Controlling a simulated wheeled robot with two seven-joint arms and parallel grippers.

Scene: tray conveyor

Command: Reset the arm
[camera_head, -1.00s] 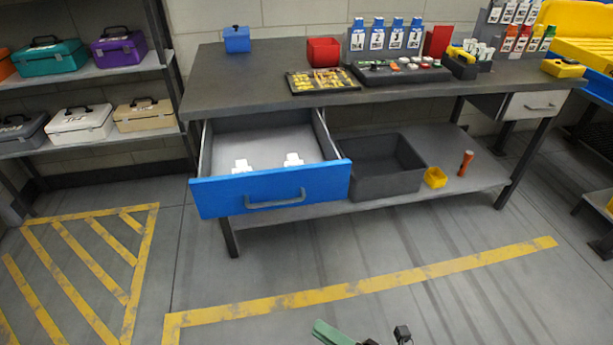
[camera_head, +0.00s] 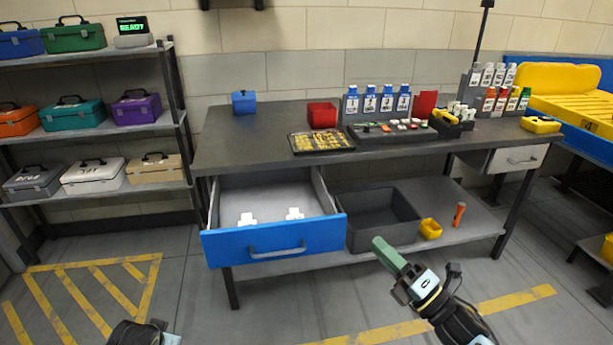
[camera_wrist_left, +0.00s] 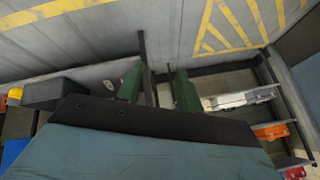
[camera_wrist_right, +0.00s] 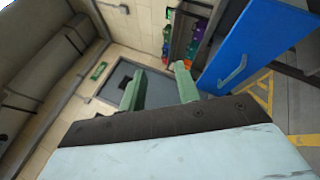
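My right gripper (camera_head: 390,256) shows in the head view in front of the workbench, its green fingers pointing up and left. In the right wrist view its two green fingers (camera_wrist_right: 160,90) stand apart with nothing between them. My left arm shows only as a dark piece at the bottom left of the head view. In the left wrist view the left gripper's green fingers (camera_wrist_left: 158,88) are apart and empty. The blue-fronted drawer (camera_head: 275,243) of the bench is pulled open, with two white items (camera_head: 294,213) inside. It also shows in the right wrist view (camera_wrist_right: 245,50).
The dark workbench (camera_head: 250,135) carries bottles, a tray and boxes. A grey bin (camera_head: 350,235), a small yellow bin (camera_head: 430,229) and an orange cylinder (camera_head: 459,214) sit on its lower shelf. Toolbox shelves (camera_head: 90,135) stand at left. The floor in front is open.

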